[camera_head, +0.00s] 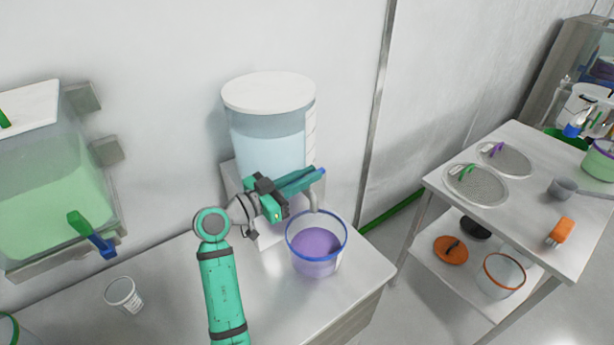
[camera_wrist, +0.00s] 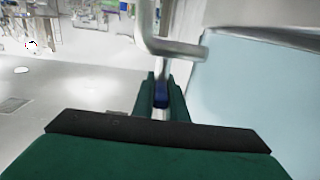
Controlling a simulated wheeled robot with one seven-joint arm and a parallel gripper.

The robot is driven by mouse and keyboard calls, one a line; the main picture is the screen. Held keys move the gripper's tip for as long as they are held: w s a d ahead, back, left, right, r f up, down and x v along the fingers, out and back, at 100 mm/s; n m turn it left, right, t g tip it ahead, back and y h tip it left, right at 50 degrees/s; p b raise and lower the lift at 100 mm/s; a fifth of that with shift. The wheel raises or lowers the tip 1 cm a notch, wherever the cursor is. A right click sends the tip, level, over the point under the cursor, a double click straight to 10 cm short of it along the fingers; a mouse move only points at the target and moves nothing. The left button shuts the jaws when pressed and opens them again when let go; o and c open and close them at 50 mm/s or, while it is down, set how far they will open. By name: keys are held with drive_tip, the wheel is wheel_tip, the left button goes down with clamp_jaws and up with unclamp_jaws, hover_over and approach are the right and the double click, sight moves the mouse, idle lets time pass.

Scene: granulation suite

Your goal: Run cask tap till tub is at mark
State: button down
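The cask (camera_head: 268,140) is a clear cylinder with a white lid, holding pale blue liquid, on a stand against the wall. Its metal spout (camera_head: 313,197) points down over the tub (camera_head: 318,262), a clear vessel with a blue rim holding purple contents. Any mark on the tub is too small to read. My gripper (camera_head: 318,176) is at the tap, its green fingers on either side of the blue tap handle (camera_wrist: 160,96). The fingers look closed around the handle. The wrist view also shows the bent metal spout (camera_wrist: 165,45) just beyond the fingertips.
A second tank (camera_head: 50,190) with green liquid and a green-and-blue tap (camera_head: 92,235) hangs at the left. At the right, a steel table (camera_head: 440,185) holds sieves and scoops, with lids and an orange-rimmed tub below.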

drive_tip(key=shift+t, duration=0.3)
drive_tip(key=shift+s+d+n+t+y, duration=0.1)
drive_tip(key=shift+d+n+t+y, duration=0.05)
drive_tip(key=shift+n+t+y, duration=2.05)
drive_tip(key=shift+n+y, duration=0.3)
drive_tip(key=shift+y, duration=0.5)
drive_tip(key=c, duration=1.8)
unclamp_jaws()
drive_tip(key=shift+o, duration=0.2)
drive_tip(key=v, duration=1.1)
